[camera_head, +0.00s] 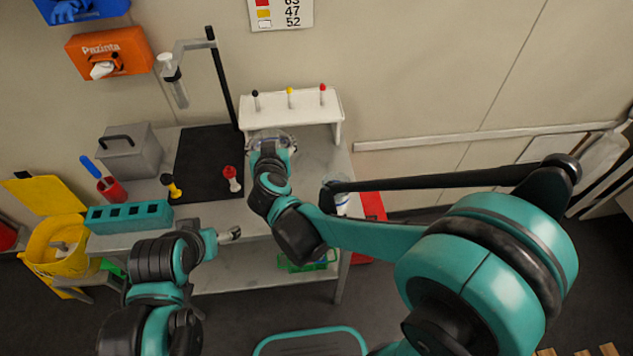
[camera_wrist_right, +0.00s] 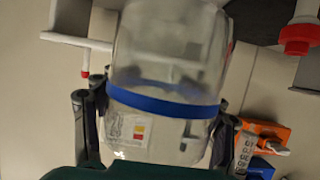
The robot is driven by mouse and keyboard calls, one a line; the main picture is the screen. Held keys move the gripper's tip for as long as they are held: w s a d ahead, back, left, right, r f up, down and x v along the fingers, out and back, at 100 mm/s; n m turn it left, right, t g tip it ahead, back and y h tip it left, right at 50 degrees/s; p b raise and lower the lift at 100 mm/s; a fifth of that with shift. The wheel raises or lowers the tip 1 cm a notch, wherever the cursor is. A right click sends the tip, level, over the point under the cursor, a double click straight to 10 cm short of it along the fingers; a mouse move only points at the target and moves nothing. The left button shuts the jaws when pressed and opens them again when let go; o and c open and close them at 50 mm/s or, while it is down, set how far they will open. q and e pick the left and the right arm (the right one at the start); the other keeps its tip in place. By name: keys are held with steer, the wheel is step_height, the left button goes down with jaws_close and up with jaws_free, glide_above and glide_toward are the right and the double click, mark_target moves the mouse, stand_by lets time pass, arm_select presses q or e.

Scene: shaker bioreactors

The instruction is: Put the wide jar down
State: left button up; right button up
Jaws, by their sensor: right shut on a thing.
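The wide jar is a clear, transparent vessel with a blue band and a small label with red and yellow patches. In the right wrist view the jar (camera_wrist_right: 165,75) fills the middle, between the two dark fingers of my right gripper (camera_wrist_right: 155,125), which is shut on it. In the head view the jar (camera_head: 272,136) shows only in part, in front of the white shelf, mostly hidden behind my right gripper (camera_head: 272,150). I cannot tell whether its base touches the table. My left gripper (camera_head: 232,234) is near the table's front edge; its fingers are too small to read.
The grey table (camera_head: 215,215) holds a white shelf (camera_head: 292,107) with several coloured-top pieces, a black stand (camera_head: 208,160), a teal rack (camera_head: 130,217), a grey box (camera_head: 131,152) and a red cup (camera_head: 112,190). Red and yellow pieces stand mid-table. Bare table lies right of the stand.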

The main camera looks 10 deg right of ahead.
steer(key=f, duration=0.1)
steer(key=f+b, duration=0.1)
steer(key=f, duration=0.1)
steer(key=a+f+b, duration=0.1)
steer(key=f, duration=0.1)
steer(key=shift+d+f+b, duration=0.15)
steer(key=shift+f+b, duration=1)
steer(key=shift+f, duration=1.3)
steer(key=shift+r, duration=0.1)
steer(key=o, duration=1.5)
